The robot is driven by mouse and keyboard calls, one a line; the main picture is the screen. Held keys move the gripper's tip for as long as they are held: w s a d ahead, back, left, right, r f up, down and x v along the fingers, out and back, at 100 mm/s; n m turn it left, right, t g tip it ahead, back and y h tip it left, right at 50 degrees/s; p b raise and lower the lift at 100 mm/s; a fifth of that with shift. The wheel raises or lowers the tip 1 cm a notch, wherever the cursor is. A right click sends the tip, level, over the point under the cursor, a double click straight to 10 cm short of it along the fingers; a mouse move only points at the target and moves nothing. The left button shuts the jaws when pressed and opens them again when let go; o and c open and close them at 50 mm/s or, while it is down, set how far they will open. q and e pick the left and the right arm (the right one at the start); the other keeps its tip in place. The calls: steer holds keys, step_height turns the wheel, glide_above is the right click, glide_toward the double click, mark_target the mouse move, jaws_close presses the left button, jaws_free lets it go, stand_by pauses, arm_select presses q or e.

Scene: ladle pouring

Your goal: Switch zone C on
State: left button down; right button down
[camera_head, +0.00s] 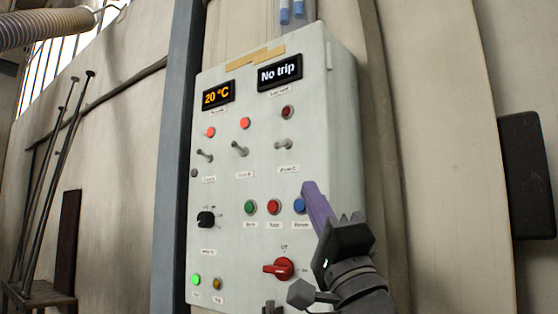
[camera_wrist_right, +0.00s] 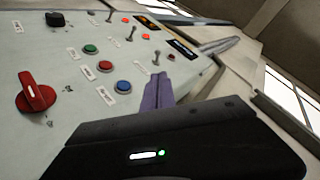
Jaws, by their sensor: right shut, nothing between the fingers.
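The zone C toggle switch (camera_head: 284,144) is a short grey lever on the pale control cabinet (camera_head: 230,270), right of two similar toggles. The lamp (camera_head: 287,112) above it is dark red and looks unlit. In the right wrist view, the zone C lever (camera_wrist_right: 155,57) stands just beyond my fingertips. My right gripper (camera_head: 308,186), with purple fingers, is shut and empty. Its tips are below and slightly right of the lever in the head view, apart from it, near the blue button (camera_head: 299,206). My left gripper is not in view.
The other toggles (camera_head: 204,155) (camera_head: 240,149) have bright red lamps above them. Green (camera_head: 250,207) and red (camera_head: 274,207) buttons, a black knob (camera_head: 206,219) and a red rotary switch (camera_head: 279,268) sit lower. Displays read "20 °C" (camera_head: 216,97) and "No trip" (camera_head: 280,72).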

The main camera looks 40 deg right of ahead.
steer(key=shift+w+a, duration=0.15)
steer(key=p, duration=0.4)
glide_toward(283, 144)
steer(key=x, duration=0.4)
steer(key=shift+r, duration=0.2)
steer(key=shift+w+r+p, duration=0.45)
steer(key=shift+a+r+m+g+h, duration=0.15)
steer(key=shift+m+g+h, duration=0.45)
steer(key=shift+m+h, duration=0.55)
